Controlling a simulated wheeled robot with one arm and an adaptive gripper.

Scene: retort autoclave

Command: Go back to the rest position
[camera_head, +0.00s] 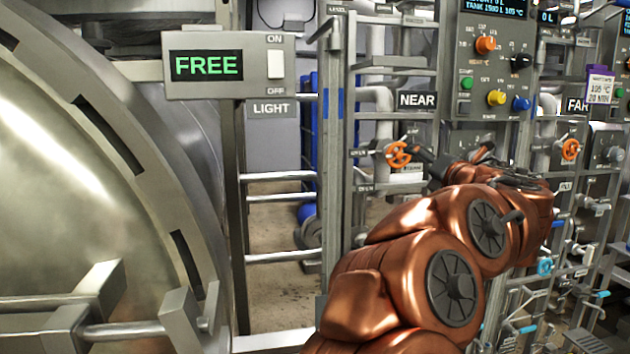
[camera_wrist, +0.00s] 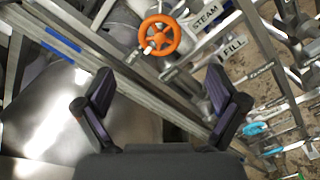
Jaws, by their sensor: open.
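My gripper (camera_wrist: 160,84) is open in the wrist view, with its two dark fingers spread wide and nothing between them. In the head view my gripper (camera_head: 450,157) is at the end of my copper-coloured arm, partly hidden by the arm, in front of the valve rack. An orange handwheel (camera_wrist: 159,35) lies beyond the fingertips in the wrist view, apart from them. It also shows in the head view as an orange wheel (camera_head: 398,154) just left of my gripper.
A large metal vessel door (camera_head: 70,180) fills the left. A light switch box (camera_head: 232,65) reads FREE. A control panel (camera_head: 493,70) with coloured knobs stands behind my arm. Rails and a second orange wheel (camera_head: 571,149) are to the right. Blue-handled valves (camera_head: 545,267) sit lower right.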

